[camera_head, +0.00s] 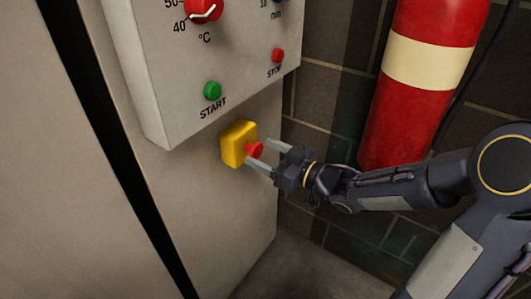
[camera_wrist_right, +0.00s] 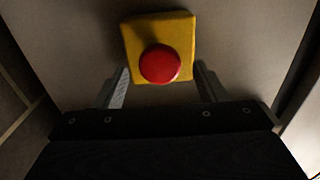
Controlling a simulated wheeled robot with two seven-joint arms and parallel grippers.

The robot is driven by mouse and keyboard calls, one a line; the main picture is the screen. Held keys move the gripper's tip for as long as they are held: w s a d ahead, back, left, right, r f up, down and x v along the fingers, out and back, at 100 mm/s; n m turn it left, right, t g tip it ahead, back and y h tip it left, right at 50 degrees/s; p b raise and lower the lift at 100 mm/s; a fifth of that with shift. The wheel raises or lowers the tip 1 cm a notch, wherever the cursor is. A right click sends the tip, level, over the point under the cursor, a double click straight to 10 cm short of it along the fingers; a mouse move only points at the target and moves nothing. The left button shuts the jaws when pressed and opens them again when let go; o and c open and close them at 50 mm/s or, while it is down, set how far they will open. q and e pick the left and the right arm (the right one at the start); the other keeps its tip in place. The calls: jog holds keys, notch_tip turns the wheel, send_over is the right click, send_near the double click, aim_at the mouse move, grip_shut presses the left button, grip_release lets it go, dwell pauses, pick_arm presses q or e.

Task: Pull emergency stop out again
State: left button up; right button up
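The emergency stop is a red mushroom button (camera_head: 255,150) on a yellow box (camera_head: 236,143), fixed to the cabinet wall below the control panel. In the right wrist view the red button (camera_wrist_right: 160,64) sits in front of the yellow box (camera_wrist_right: 131,38), above and between the two fingers. My right gripper (camera_head: 263,155) is open, its fingers pointing at the button with one to each side of it. In the right wrist view the open gripper (camera_wrist_right: 159,88) shows a gap around the button, and I see no contact. My left gripper is not in view.
The control panel (camera_head: 150,70) juts out above the yellow box, with a green START button (camera_head: 213,91), a red STOP button (camera_head: 278,55) and a temperature knob (camera_head: 205,8). A red fire extinguisher (camera_head: 400,120) hangs at the right, close above my right arm.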

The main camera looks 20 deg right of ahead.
jog(key=p+v, duration=0.1)
jog(key=v, duration=0.6)
jog(key=shift+s+d+p, duration=0.25)
jog(key=shift+s+p, duration=0.1)
